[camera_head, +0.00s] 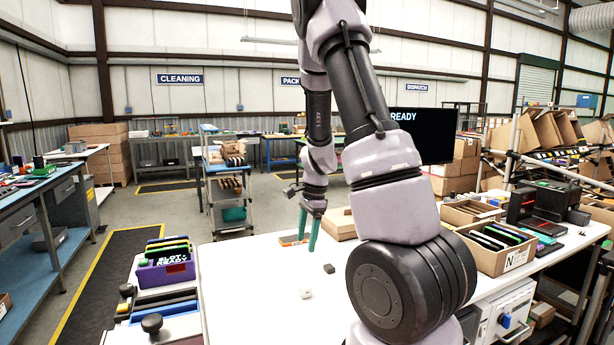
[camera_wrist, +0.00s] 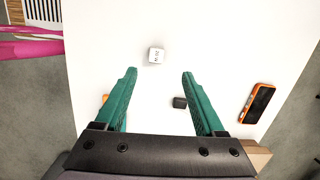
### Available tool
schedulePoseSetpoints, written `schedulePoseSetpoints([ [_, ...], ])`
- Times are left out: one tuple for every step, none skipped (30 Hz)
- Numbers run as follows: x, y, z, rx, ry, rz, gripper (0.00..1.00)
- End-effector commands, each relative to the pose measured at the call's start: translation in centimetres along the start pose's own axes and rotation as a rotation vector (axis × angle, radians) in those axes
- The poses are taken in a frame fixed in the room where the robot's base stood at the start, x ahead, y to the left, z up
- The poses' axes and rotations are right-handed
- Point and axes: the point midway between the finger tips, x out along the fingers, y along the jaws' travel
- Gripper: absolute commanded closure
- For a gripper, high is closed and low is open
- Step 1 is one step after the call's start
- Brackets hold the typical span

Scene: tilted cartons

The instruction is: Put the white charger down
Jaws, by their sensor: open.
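The white charger (camera_head: 305,294) is a small white cube on the white table (camera_head: 250,300), nearer to me than my gripper. In the wrist view the charger (camera_wrist: 156,55) shows dark print on one face and lies beyond the fingertips, between their lines, apart from both fingers. My gripper (camera_head: 309,232) has green fingers and points down over the table. In the wrist view my gripper (camera_wrist: 160,75) is open, with nothing held between its fingers.
A small black cube (camera_wrist: 180,102) lies on the table between the fingers' lines. An orange-edged dark device (camera_wrist: 257,103) lies to the right. A cardboard box (camera_head: 340,223) stands behind. A purple bin (camera_head: 166,272) is at the left edge. The table around the charger is clear.

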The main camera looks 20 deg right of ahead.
Motion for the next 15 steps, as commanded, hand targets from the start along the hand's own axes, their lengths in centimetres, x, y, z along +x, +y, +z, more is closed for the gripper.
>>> schedulePoseSetpoints([
  [-2.0,0.0,1.0,-0.047,-0.017,-0.036,0.29],
  [-3.2,0.1,1.6,-0.081,-0.025,-0.055,0.29],
  [-5.0,0.3,2.5,-0.133,-0.035,-0.084,0.29],
  [-6.3,0.5,3.2,-0.174,-0.041,-0.107,0.29],
  [-7.6,0.8,3.9,-0.219,-0.045,-0.129,0.29],
  [-9.3,1.3,4.8,-0.275,-0.048,-0.158,0.29],
  [-10.6,1.8,5.3,-0.318,-0.048,-0.180,0.29],
  [-11.8,2.2,5.9,-0.361,-0.045,-0.203,0.29],
  [-13.4,2.9,6.7,-0.419,-0.040,-0.231,0.29],
  [-14.5,3.5,7.3,-0.463,-0.034,-0.253,0.29],
  [-15.6,4.0,7.8,-0.506,-0.026,-0.273,0.29],
  [-17.0,4.9,8.4,-0.564,-0.012,-0.301,0.29],
  [-18.1,5.6,8.9,-0.606,0.001,-0.321,0.29],
  [-19.1,6.3,9.4,-0.650,0.014,-0.342,0.29],
  [-20.3,7.3,9.9,-0.707,0.037,-0.366,0.29],
])
